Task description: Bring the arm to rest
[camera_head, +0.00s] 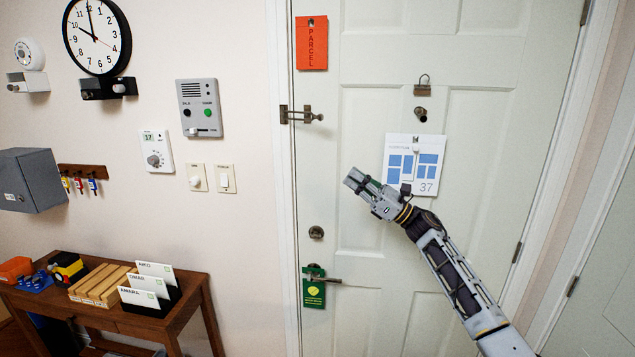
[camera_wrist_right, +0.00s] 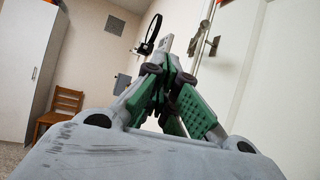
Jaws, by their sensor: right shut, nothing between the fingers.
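My right gripper (camera_head: 353,179) is in front of the white door, left of the white card with blue blocks and the number 37. Its arm comes in from the lower right. The fingers are shut and hold nothing. In the right wrist view the shut fingers (camera_wrist_right: 165,55) point away from the camera, with green pads along them. My left gripper is in neither view.
The white door (camera_head: 380,270) carries a latch (camera_head: 300,115), an orange parcel tag (camera_head: 312,45), the card (camera_head: 428,178) and a green hanger (camera_head: 314,290) at the handle. A wooden side table (camera_head: 140,322) stands lower left. A wooden chair (camera_wrist_right: 66,103) shows in the wrist view.

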